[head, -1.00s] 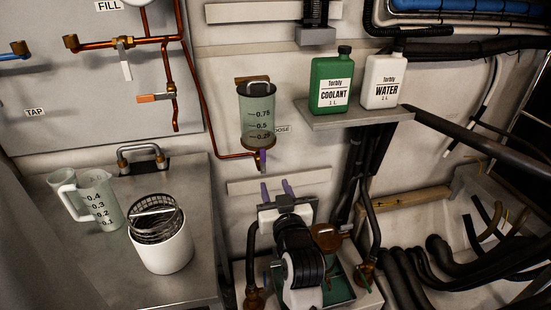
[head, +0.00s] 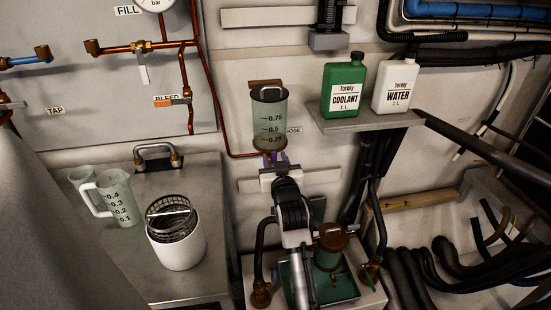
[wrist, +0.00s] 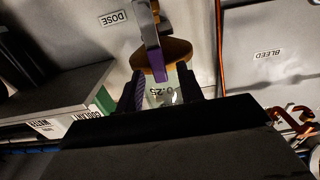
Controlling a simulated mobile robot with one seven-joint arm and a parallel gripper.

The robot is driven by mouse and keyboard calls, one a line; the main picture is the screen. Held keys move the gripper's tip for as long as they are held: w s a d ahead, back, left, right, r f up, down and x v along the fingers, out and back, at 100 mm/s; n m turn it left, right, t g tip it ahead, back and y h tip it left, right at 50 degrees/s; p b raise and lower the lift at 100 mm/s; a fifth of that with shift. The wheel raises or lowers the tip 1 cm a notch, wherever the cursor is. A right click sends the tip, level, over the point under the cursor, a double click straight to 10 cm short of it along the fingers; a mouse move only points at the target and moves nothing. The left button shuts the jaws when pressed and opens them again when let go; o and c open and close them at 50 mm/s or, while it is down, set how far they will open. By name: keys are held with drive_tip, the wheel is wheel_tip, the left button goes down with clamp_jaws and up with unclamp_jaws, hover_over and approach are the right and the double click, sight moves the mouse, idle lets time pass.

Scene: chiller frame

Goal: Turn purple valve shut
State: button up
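The purple valve handle hangs below the clear dosing vessel (head: 270,118) with its 0.25 to 0.75 marks. In the wrist view the purple valve handle (wrist: 154,58) runs down the picture, grey on one face, in front of the vessel's brown base (wrist: 177,52). My gripper (head: 276,158) is just under the vessel in the head view, where the handle and the purplish fingers overlap and are hard to separate. In the wrist view my gripper (wrist: 162,92) is open, its fingers on either side of the handle's lower end, with visible gaps. Contact cannot be seen.
A shelf (head: 365,120) right of the vessel holds a green coolant bottle (head: 342,90) and a white water bottle (head: 394,87). A copper pipe (head: 213,100) runs down left of the vessel. A jug (head: 117,198) and a white basket container (head: 176,245) stand on the left counter.

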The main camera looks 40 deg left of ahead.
clamp_jaws()
drive_tip(key=shift+w, duration=0.1)
idle(0.4)
